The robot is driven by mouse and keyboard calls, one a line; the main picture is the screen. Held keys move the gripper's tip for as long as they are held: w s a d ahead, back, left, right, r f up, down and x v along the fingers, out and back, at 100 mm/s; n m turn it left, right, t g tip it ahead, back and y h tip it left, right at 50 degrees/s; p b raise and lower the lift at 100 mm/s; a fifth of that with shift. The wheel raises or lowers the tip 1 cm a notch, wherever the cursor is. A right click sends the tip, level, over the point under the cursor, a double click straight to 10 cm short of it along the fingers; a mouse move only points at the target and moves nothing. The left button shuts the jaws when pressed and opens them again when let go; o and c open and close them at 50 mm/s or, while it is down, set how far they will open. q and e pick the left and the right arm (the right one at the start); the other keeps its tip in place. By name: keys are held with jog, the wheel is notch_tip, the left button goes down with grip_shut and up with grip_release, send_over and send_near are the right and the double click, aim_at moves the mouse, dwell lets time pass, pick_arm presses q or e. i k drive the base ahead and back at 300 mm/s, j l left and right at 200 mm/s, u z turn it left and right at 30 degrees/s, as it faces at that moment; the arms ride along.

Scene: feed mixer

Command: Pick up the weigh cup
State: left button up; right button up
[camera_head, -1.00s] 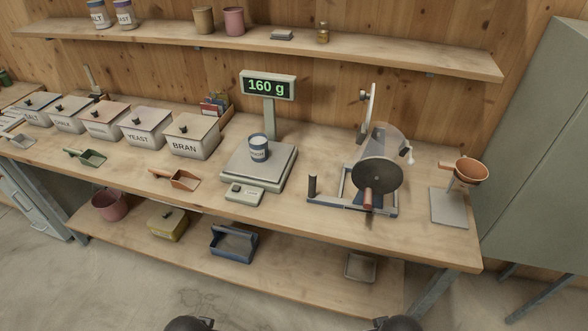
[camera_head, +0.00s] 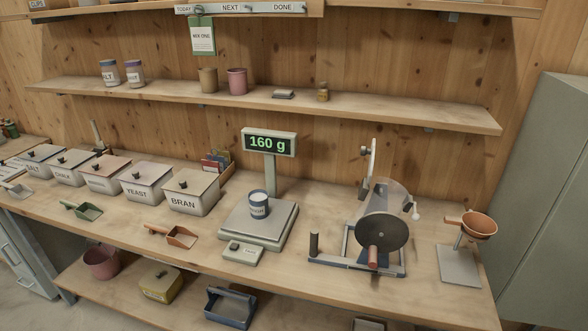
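Neither of my grippers is in view, and nothing touches the cup.
Lidded bins, one marked BRAN (camera_head: 191,192), line the bench to the left, with scoops in front, including an orange scoop (camera_head: 174,236). A drum mixer (camera_head: 381,234) and an orange funnel on a stand (camera_head: 479,226) are to the right. A shelf (camera_head: 300,106) hangs above.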

aim_at(258, 200)
jog(key=i+j+z, duration=0.15)
jog(key=j+z, duration=0.2)
jog(key=i+j+z, duration=0.1)
jog(key=j+z, duration=0.6)
jog(key=i+j, duration=0.05)
jog(key=j, duration=0.05)
